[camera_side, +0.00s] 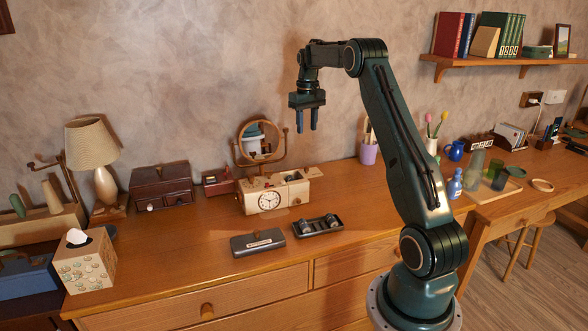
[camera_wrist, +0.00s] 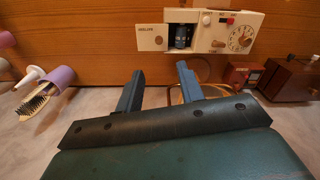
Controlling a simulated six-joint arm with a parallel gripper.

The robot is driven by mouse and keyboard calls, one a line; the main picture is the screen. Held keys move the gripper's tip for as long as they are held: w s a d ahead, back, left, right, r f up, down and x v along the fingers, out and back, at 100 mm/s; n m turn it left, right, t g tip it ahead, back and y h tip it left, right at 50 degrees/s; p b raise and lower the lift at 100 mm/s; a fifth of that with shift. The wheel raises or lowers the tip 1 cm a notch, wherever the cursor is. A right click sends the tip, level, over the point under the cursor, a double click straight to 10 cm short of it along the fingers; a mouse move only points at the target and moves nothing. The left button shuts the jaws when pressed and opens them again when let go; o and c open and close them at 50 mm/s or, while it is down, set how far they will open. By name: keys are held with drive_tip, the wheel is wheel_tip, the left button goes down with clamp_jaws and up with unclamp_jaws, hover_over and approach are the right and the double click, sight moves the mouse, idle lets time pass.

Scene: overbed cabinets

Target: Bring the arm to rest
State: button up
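My gripper (camera_side: 307,130) hangs in the air above the wooden dresser top, fingers pointing down, well above the cream clock and clear of everything. In the wrist view its two blue-grey fingers (camera_wrist: 158,73) stand apart with nothing between them. The cream clock (camera_side: 266,198) stands on the dresser in front of the round mirror. In the wrist view the clock (camera_wrist: 238,38) shows an open compartment with a dark cylinder (camera_wrist: 181,36) inside and a cream flap beside it.
A black tray (camera_side: 318,226) with dark cylinders and a grey labelled case (camera_side: 257,243) lie in front of the clock. A round mirror (camera_side: 246,144) stands behind it. A purple cup (camera_side: 368,153) is near the wall. A wall shelf (camera_side: 492,63) with books is at the upper right.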

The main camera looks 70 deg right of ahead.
drive_tip(key=s+a+r+n+t, duration=0.1)
drive_tip(key=a+r, duration=0.3)
drive_tip(key=a, duration=0.5)
drive_tip(key=s+a+r+n+t+h, duration=0.1)
drive_tip(key=a+r, duration=0.3)
drive_tip(key=a, duration=0.4)
drive_tip(key=s+a+r+n, duration=0.1)
drive_tip(key=a+r, duration=0.4)
drive_tip(key=a, duration=0.4)
drive_tip(key=s+a+f+n+t, duration=0.1)
drive_tip(key=s+a+f, duration=0.1)
drive_tip(key=s+a, duration=0.6)
drive_tip(key=s+a+f+n+t+y, duration=0.1)
drive_tip(key=s+a+f+n+t, duration=0.1)
drive_tip(key=s+a, duration=0.6)
drive_tip(key=s+f, duration=0.1)
drive_tip(key=s, duration=0.1)
drive_tip(key=shift+s+a+f+t, duration=0.25)
drive_tip(key=shift+s+t, duration=0.05)
drive_tip(key=shift+s, duration=0.05)
drive_tip(key=shift+o, duration=0.4)
